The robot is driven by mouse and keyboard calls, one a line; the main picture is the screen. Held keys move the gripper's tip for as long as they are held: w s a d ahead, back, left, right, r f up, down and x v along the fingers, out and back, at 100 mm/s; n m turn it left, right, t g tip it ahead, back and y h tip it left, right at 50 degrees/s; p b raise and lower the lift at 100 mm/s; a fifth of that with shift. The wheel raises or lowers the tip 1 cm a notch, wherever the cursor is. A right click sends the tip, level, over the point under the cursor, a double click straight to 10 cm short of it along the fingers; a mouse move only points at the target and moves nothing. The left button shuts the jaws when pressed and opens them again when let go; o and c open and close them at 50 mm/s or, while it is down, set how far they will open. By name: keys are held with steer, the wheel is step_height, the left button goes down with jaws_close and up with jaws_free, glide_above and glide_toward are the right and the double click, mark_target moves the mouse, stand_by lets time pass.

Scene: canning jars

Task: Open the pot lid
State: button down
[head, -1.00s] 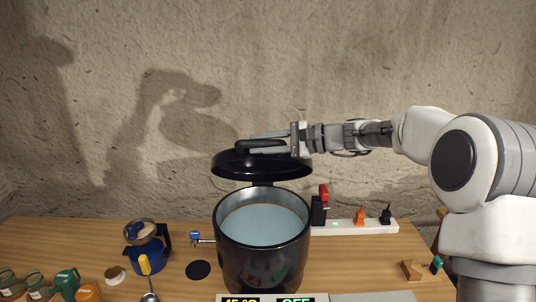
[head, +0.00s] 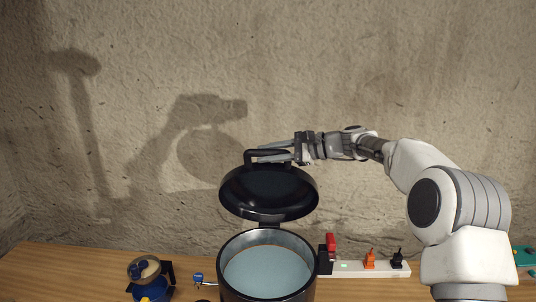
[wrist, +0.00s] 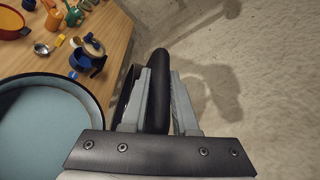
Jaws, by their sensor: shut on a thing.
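The black pot (head: 231,281) stands on the table and holds pale blue water (head: 268,273). Its black lid (head: 268,192) is tilted up steeply at the back of the pot, its underside facing me, and it stays joined at the rear rim. My gripper (head: 262,156) is shut on the lid's handle at the top of the lid. In the wrist view, the dark lid handle (wrist: 158,82) runs between my two fingers, and the pot's open rim (wrist: 78,84) shows at left.
A white power strip (head: 349,269) with red, orange and black plugs lies right of the pot. The rough wall (head: 400,80) rises behind. Jars and small items show in the wrist view.

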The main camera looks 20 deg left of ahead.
stand_by(0.3)
steer(key=c, duration=0.7)
jaws_free()
steer(key=shift+d, duration=0.1)
steer(key=b+v, duration=0.3)
steer(key=v, duration=1.4)
steer(key=shift+d+r, duration=0.1)
steer(key=shift+r, duration=0.05)
